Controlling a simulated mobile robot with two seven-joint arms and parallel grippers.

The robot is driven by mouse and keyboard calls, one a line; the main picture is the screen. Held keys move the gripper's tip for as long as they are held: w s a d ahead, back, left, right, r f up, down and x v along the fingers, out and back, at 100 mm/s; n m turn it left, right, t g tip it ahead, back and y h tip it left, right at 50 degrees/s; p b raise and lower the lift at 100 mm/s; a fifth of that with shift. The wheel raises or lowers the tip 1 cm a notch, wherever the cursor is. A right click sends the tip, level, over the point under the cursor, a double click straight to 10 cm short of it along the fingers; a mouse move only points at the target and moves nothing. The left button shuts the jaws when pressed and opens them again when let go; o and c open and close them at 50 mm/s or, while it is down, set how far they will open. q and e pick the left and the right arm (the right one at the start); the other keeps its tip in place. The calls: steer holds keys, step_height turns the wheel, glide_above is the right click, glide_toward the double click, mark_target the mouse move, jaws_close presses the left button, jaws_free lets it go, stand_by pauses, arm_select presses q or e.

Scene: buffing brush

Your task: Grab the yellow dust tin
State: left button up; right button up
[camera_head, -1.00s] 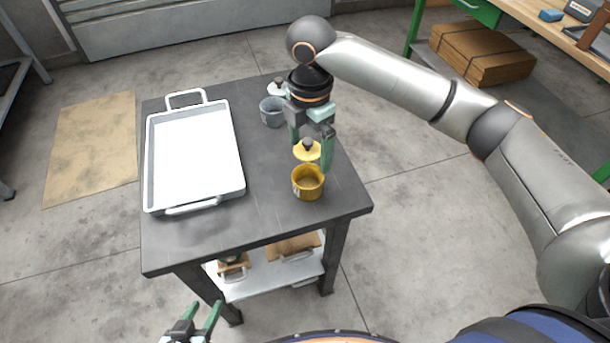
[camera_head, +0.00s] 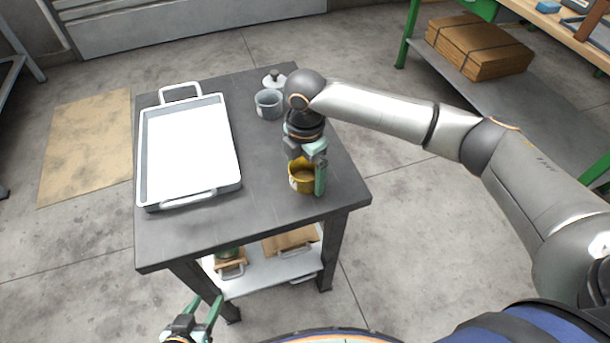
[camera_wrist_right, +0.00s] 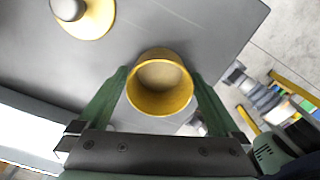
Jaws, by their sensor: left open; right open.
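The yellow dust tin (camera_head: 301,178) stands upright and uncovered near the right edge of the dark table; light dust shows inside it. In the right wrist view the tin (camera_wrist_right: 160,84) sits between the two green fingers. My right gripper (camera_wrist_right: 158,90) is open, with one finger on each side of the tin and small gaps left. In the head view the right gripper (camera_head: 306,178) partly covers the tin. A yellow lid with a grey knob (camera_wrist_right: 88,14) lies beside the tin in the wrist view. My left gripper (camera_head: 205,315) is open and empty at the bottom, in front of the table.
A white tray (camera_head: 155,196) takes up the left of the dark table (camera_head: 190,238). A grey tin (camera_head: 268,104) and its lid (camera_head: 273,80) are at the back right. A lower shelf (camera_head: 250,287) holds several items. The table's middle and front are clear.

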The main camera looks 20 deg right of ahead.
steer(key=shift+c, duration=0.2)
steer(key=shift+r, duration=0.1)
steer(key=c, duration=1.2)
